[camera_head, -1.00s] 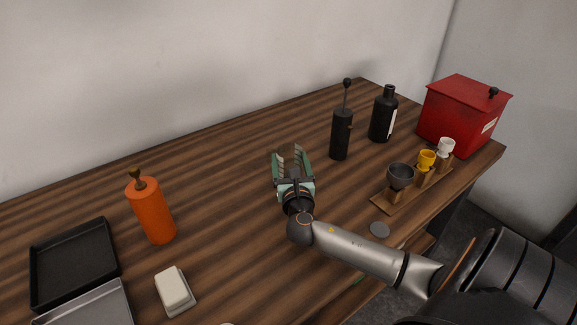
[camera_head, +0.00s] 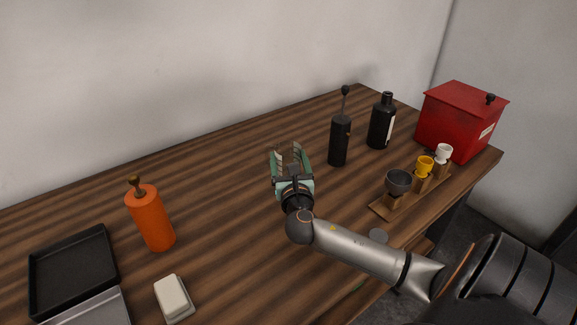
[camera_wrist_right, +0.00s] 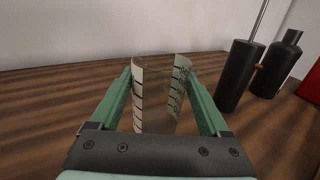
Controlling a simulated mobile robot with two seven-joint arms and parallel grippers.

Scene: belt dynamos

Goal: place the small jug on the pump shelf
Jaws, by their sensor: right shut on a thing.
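My right gripper (camera_head: 290,152), with green fingers, is over the middle of the wooden table. In the right wrist view its fingers (camera_wrist_right: 160,95) are shut on a clear, see-through thing (camera_wrist_right: 156,100) with pale, dark-ticked edges. It looks upright and may be the small jug, but its shape is hard to make out. I cannot tell which thing is the pump shelf. A wooden rack (camera_head: 384,209) at the right front edge carries a dark grey cup (camera_head: 398,182), a yellow cup (camera_head: 425,166) and a white cup (camera_head: 444,153). My left gripper is not in view.
A black cylinder with a rod (camera_head: 339,143), a black bottle (camera_head: 381,124) and a red box (camera_head: 456,125) stand at the back right. An orange bottle (camera_head: 150,218), a black tray (camera_head: 72,270) and a white block (camera_head: 172,297) are at left. The left-middle table is clear.

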